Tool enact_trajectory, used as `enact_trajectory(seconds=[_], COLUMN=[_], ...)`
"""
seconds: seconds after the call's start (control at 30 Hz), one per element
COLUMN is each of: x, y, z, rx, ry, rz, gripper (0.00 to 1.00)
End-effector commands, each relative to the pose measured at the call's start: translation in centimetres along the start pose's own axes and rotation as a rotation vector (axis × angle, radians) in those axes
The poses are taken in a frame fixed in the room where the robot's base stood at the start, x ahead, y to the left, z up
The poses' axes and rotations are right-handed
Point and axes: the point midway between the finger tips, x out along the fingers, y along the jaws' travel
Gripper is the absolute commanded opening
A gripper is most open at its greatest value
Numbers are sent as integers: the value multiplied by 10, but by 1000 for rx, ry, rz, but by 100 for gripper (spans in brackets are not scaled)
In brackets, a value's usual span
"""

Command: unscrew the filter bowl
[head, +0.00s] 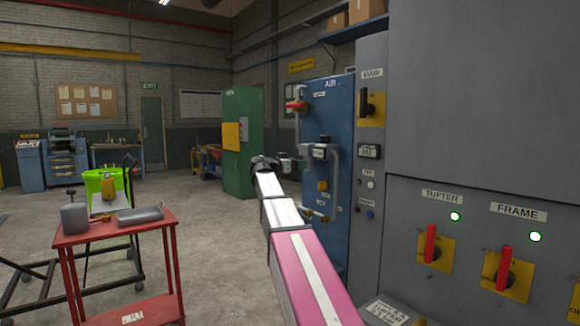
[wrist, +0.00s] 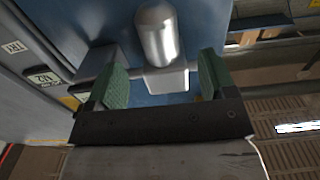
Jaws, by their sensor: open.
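The filter bowl is a silver, round-ended cylinder (wrist: 157,38) against a pale block (wrist: 167,80) on the blue panel (wrist: 85,25) in the wrist view. That view looks upside down, as the labels are inverted. My gripper (wrist: 164,76) is open, with a green pad at each side. The block shows between the pads, and the bowl shows just beyond them, with no pad visibly touching it. In the head view my gripper (head: 288,165) is in front of the blue AIR panel (head: 343,110), near its pipework; I cannot make out the bowl clearly there.
A red-handled valve (head: 297,106) and pipes stand out from the panel. A grey cabinet (head: 470,90) with red-handled switches (head: 430,243) is close on the right. A red trolley (head: 110,232) with a canister (head: 75,218) stands at left. Open floor (head: 215,260) lies between.

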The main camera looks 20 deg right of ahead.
Motion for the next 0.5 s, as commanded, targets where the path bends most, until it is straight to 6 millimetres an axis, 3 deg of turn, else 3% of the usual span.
enact_trajectory(seconds=[0.2,0.5], x=[38,65], y=[-1,0], z=[0,1], rx=[-1,-2], ry=[-1,-1], rz=[2,1], gripper=[77,77])
